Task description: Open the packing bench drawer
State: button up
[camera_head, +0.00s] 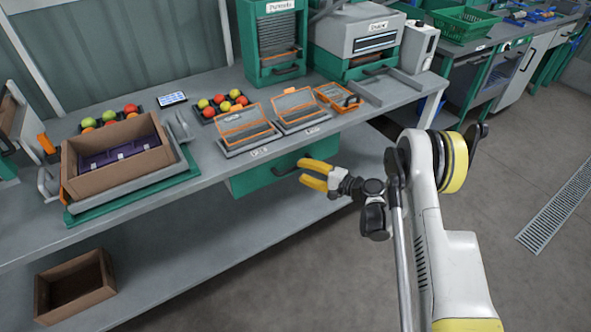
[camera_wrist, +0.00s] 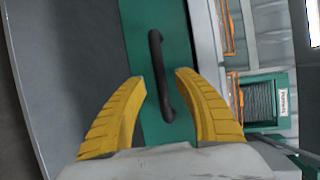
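The packing bench drawer (camera_head: 250,180) is a green front under the bench top, and it looks shut. Its dark bar handle (camera_head: 287,170) is partly hidden by my gripper in the head view. My gripper (camera_head: 309,173) has yellow fingers and is in front of the drawer. In the wrist view the drawer front (camera_wrist: 150,25) fills the middle, with the black handle (camera_wrist: 158,75) running up and down the picture. My gripper (camera_wrist: 155,80) is open there, its fingers on either side of the handle's lower part with gaps visible. I cannot tell the remaining depth between them.
The bench top (camera_head: 215,140) carries tilted orange-framed trays (camera_head: 245,125), tomatoes in black trays and a brown crate (camera_head: 75,165) on a scale. A lower shelf (camera_head: 200,250) holds a wooden box (camera_head: 55,290). The floor (camera_head: 500,200) to the right is clear.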

aim_at(296, 167)
jog(key=shift+b+x, duration=0.45)
jog(key=shift+x, duration=1.4)
grip_shut()
jog(key=shift+s+d, duration=0.1)
jog(key=shift+d, duration=0.05)
